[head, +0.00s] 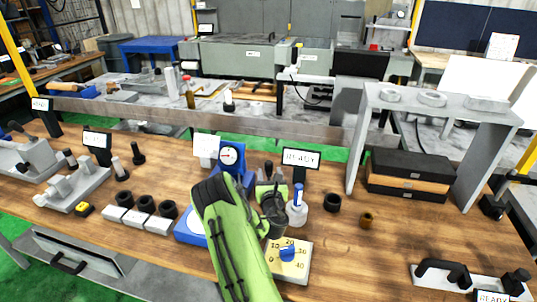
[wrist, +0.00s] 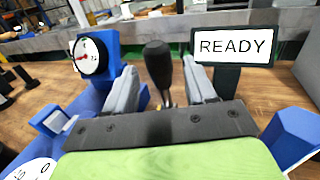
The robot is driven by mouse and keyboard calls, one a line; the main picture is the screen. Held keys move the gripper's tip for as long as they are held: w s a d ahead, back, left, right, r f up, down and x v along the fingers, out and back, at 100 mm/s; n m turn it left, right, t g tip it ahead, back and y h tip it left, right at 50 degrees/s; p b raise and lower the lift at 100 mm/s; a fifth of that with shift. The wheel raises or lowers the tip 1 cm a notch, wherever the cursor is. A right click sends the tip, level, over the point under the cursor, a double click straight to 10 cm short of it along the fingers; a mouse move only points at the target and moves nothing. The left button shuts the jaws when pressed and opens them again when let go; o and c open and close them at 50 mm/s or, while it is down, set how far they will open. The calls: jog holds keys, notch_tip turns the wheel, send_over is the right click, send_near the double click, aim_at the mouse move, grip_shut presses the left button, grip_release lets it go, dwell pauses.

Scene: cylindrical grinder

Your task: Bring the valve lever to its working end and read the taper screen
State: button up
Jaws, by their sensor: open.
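The valve lever (wrist: 158,65), a dark rod with a black knob, stands nearly upright between the two grey fingers of my gripper (wrist: 160,72) in the wrist view. The fingers are open, one on each side, with a gap on either side of the knob. The lever's foot is hidden low between the fingers. The taper screen (wrist: 235,46) stands just right of the lever and reads READY. It also shows in the head view (head: 300,158). In the head view my gripper (head: 271,186) is over the bench in front of this screen, partly hidden by my green arm.
A blue dial gauge (wrist: 91,55) stands close left of my gripper. In the head view a white bottle (head: 297,208) and a yellow dial plate with a blue knob (head: 289,262) are close on the right. A grey stand (head: 357,150) is farther right.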

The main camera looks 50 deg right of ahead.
jog(key=p+x, duration=0.2)
jog(key=x, duration=0.3)
jog(key=shift+w+d+p, duration=0.2)
jog(key=shift+w+p, duration=0.1)
jog(key=shift+p, duration=0.1)
grip_shut()
